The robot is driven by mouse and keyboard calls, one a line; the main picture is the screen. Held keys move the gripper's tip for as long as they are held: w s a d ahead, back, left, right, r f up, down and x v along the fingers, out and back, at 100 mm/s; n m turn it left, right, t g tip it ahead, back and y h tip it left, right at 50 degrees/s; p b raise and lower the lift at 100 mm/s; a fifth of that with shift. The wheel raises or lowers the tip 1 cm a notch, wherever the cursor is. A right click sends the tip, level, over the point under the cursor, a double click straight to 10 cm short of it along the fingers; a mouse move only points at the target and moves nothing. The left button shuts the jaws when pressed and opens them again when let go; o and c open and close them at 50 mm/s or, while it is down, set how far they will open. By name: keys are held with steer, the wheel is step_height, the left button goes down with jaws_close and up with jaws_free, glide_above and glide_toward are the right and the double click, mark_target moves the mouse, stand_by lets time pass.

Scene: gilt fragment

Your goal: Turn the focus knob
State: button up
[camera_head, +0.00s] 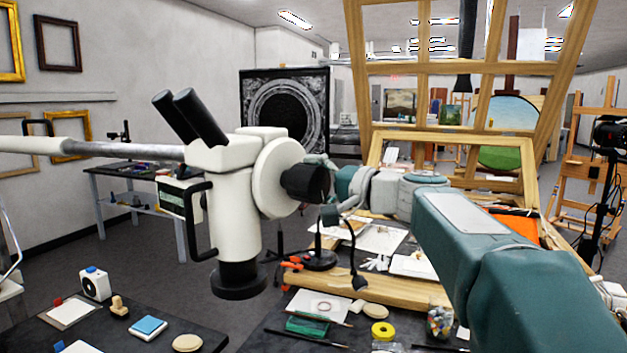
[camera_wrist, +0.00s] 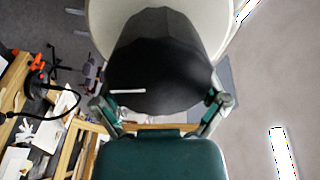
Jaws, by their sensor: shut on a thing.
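A white stereo microscope (camera_head: 232,200) with black eyepieces hangs from a pale horizontal boom at the left of the head view. Its black focus knob (camera_head: 303,182) sticks out to the right from a round white housing (camera_head: 270,178). My gripper (camera_head: 325,180) reaches in from the right and is shut on the knob. In the wrist view the knob (camera_wrist: 160,62) fills the upper middle, with a short white mark on its face. The gripper's fingers (camera_wrist: 160,108) lie on either side of it. The fingertips' far contact is partly hidden in the head view.
A black handle (camera_head: 200,225) stands out beside the microscope body. Below is a cluttered workbench (camera_head: 268,338) with papers, a small lamp (camera_head: 350,250), yellow tape (camera_head: 382,330) and a wooden beam (camera_head: 370,288). A wooden frame (camera_head: 450,125) rises behind my arm.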

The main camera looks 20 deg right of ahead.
steer(key=shift+f, duration=0.2)
steer(key=o, duration=0.8)
steer(key=shift+w, duration=0.1)
steer(key=shift+c, duration=0.2)
steer(key=v, duration=1.2)
